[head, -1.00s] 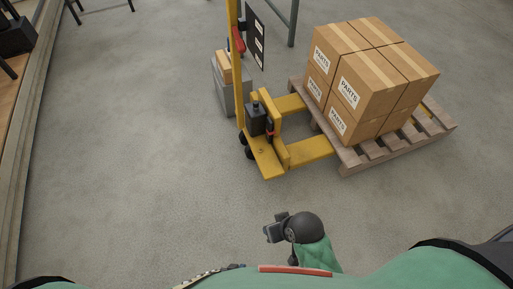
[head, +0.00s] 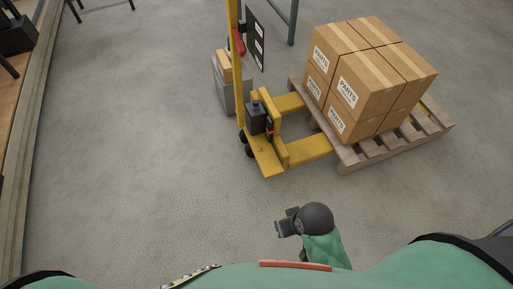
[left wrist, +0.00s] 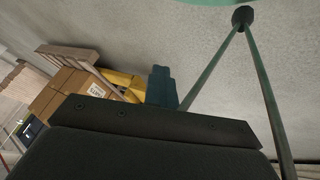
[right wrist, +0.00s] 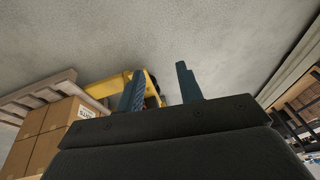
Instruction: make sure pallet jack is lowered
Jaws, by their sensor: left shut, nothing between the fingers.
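The yellow pallet jack (head: 265,158) stands ahead with its mast-like handle upright. A red part (head: 238,42) shows near the handle's upper end, which the frame cuts off. Its forks run into a wooden pallet (head: 350,160) stacked with parts boxes (head: 368,82); I cannot tell how high the forks sit. The jack also shows partly behind the fingers in the right wrist view (right wrist: 108,86). My right gripper (right wrist: 161,84) is open and empty, apart from the jack. My left gripper (left wrist: 160,86) is shut and empty, with the jack beyond it.
A raised edge (head: 25,130) runs along the left. The grey floor between me and the jack is clear.

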